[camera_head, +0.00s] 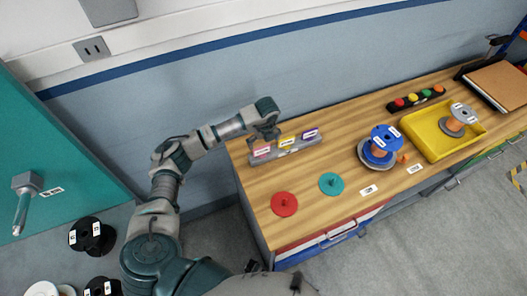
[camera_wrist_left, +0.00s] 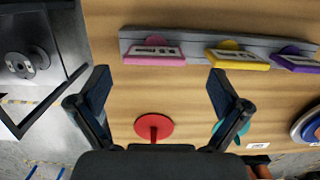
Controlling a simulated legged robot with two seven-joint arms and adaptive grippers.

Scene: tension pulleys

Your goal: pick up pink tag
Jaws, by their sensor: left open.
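The pink tag (camera_head: 262,152) stands at the left end of a grey holder on the wooden table, beside a yellow tag (camera_head: 287,142) and a purple tag (camera_head: 310,134). In the left wrist view the pink tag (camera_wrist_left: 153,56) is at the top centre, ahead of the fingertips. My left gripper (camera_head: 266,134) is above the table close to the holder's left end. In the left wrist view its two fingers (camera_wrist_left: 158,88) are spread apart with nothing between them. My right gripper does not show.
A red disc (camera_head: 284,204) and a teal disc (camera_head: 330,183) with knobs lie in front of the holder. Blue and grey spools (camera_head: 378,148) and a yellow tray (camera_head: 440,145) stand to the right. A wall runs behind the table. The table's left edge is near my arm.

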